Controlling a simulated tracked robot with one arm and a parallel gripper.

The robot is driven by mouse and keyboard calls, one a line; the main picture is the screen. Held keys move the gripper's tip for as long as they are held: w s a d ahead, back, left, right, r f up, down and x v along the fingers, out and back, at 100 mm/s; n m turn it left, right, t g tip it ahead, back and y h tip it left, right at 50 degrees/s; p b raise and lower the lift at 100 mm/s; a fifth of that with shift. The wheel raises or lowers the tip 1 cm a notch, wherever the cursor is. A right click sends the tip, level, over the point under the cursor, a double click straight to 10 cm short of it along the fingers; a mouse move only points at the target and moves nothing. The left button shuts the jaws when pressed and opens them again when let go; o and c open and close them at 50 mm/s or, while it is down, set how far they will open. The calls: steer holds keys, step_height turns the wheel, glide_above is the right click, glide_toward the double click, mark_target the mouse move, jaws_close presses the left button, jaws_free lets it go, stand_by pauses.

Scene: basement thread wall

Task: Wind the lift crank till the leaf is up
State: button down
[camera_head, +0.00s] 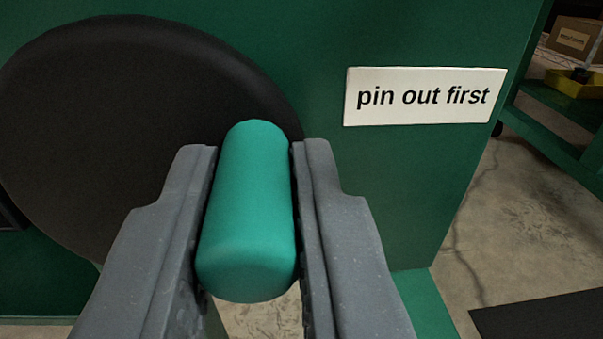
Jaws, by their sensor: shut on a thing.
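The lift crank shows as a large black disc (110,120) on a dark green panel, with a teal cylindrical handle (248,210) standing out near its right edge. My gripper (252,165) is shut on the handle, one grey finger on each side of it. The handle's end points toward the camera. The fingers and the handle hide the lower right part of the disc. The leaf cannot be made out in this view.
A white label (424,96) reading "pin out first" is on the green panel (420,180) right of the disc. Concrete floor (530,210) lies beyond the panel's right edge, with a dark mat (545,318). A cardboard box (572,42) and a yellow tray (573,83) are at upper right.

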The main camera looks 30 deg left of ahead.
step_height(320, 180, down, 4)
steer(key=shift+s+f+b, duration=0.15)
steer(key=shift+b, duration=0.4)
steer(key=c, duration=1.3)
jaws_free()
steer(key=shift+a+r, duration=0.1)
steer(key=shift+r, duration=0.15)
steer(key=shift+r, duration=0.5)
steer(key=shift+c, duration=0.3)
